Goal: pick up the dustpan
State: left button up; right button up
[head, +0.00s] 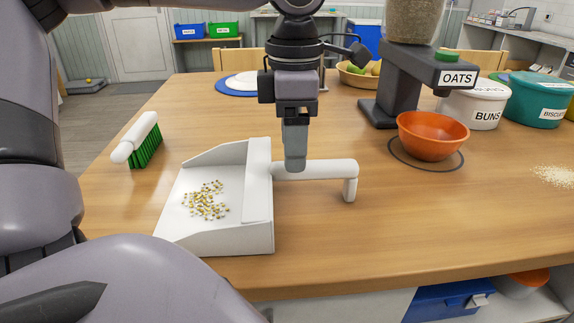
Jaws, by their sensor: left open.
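The white dustpan (257,211) lies on the wooden table, its tray holding a small scatter of yellowish and dark crumbs (206,200). Its white handle (325,170) points right and ends in a short downward leg. My left gripper (295,160) points straight down at the handle's near-pan end. I see it edge-on, with one finger covering a bit of the handle; the jaws are open. The far finger is hidden, so I cannot tell whether the jaws straddle the handle. My right gripper is not in view.
A white brush with green bristles (141,141) stands left of the dustpan. An orange bowl (432,136) sits under the oats dispenser (418,82) at the right. Tubs marked buns (474,105) and biscuits (536,98) stand behind.

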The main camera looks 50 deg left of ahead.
aim_at(294, 181)
pick_arm(q)
jog(key=shift+w+f, duration=0.2)
jog(key=shift+f, duration=0.35)
jog(key=f, duration=0.3)
jog(key=f+b, duration=0.1)
jog(key=f, duration=0.1)
jog(key=shift+s+d+f, duration=0.15)
jog(key=shift+s+f, duration=0.1)
jog(key=shift+f, duration=0.35)
grip_shut()
jog(key=shift+r, duration=0.15)
